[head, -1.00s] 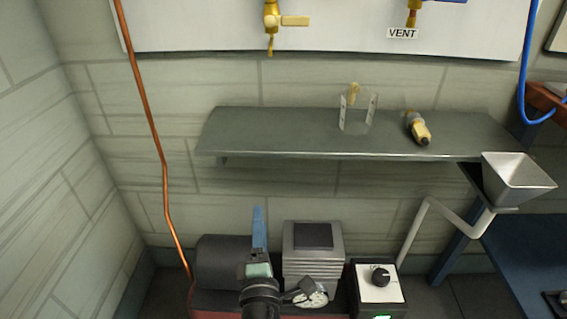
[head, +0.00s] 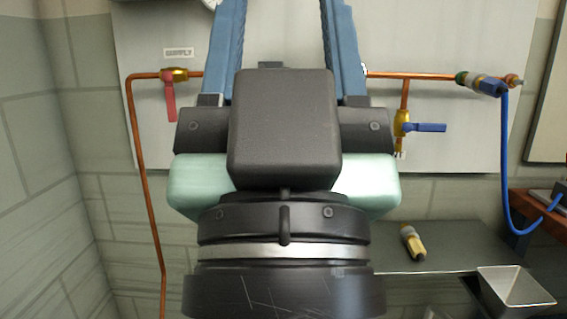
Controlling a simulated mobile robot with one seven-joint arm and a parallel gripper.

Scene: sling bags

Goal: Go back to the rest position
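My gripper (head: 282,12) is raised close in front of the camera and fills the middle of the head view. Its two blue fingers point up and stand well apart, with only the grey panel visible between them. Their tips run out of the top of the picture. The black and pale green gripper body hides much of the panel and the left part of the shelf.
Behind is a wall panel (head: 440,30) with a red-handled valve (head: 172,88), a blue-handled valve (head: 415,126) and copper pipes. A grey shelf (head: 460,254) at lower right bears a yellow-and-grey fitting (head: 413,243). A funnel (head: 512,288) and a blue hose (head: 505,170) are at right.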

